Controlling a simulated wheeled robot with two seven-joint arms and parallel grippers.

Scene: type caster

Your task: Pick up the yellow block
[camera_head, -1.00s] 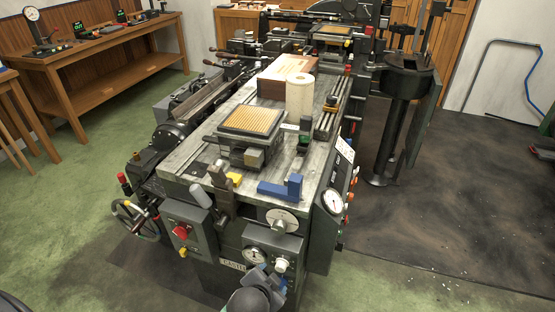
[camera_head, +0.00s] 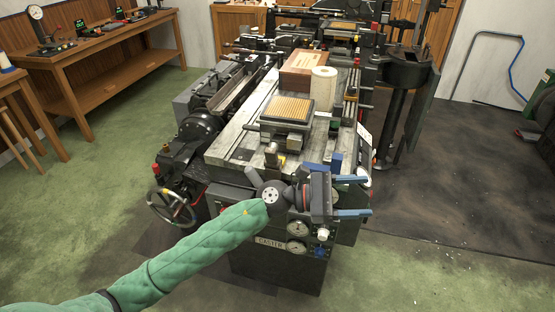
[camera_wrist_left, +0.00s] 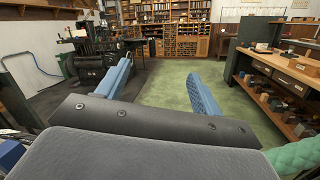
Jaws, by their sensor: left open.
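The small yellow block (camera_head: 280,161) sits on the near end of the grey machine bed (camera_head: 232,143), beside a brown upright piece (camera_head: 270,154). It is partly hidden. My left gripper (camera_head: 368,195) is open and empty in front of the machine's near end, to the right of and nearer than the yellow block, and apart from it. Its blue fingers point right in the head view. In the left wrist view the open fingers (camera_wrist_left: 158,68) face the room, and I see no yellow block between them. My right gripper is not in view.
A blue block (camera_head: 336,161) stands on the bed's near right, partly hidden by my gripper. Behind are a square wooden-topped plate (camera_head: 288,108), a pale roll (camera_head: 322,90) and a brown box (camera_head: 301,70). Dials (camera_head: 297,228) and a handwheel (camera_head: 171,207) are at the machine's front.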

